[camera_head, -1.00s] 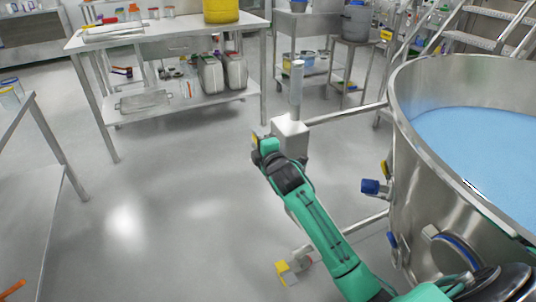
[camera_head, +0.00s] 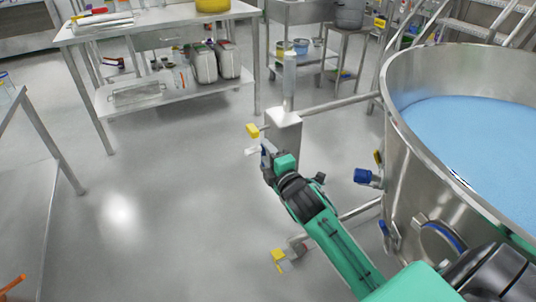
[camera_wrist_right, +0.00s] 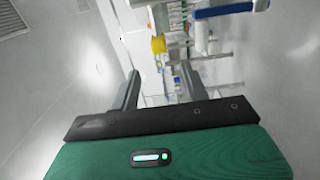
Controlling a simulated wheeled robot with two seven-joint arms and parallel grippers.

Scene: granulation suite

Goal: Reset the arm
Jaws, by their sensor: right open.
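My right arm, green and black, reaches up from the lower right of the head view. Its gripper (camera_head: 267,152) is beside the grey metal post (camera_head: 284,130), a little to its left in the picture. I cannot tell whether it touches the post. In the right wrist view the two dark fingers of the gripper (camera_wrist_right: 160,78) stand apart with nothing between them. My left arm and gripper are not in view.
A large steel tank (camera_head: 400,150) holding blue material (camera_head: 470,125) stands at the right. Valves with yellow (camera_head: 253,130) and blue (camera_head: 364,176) handles project near the arm. A steel bench (camera_head: 160,22) stands behind. The floor (camera_head: 170,190) at left is clear.

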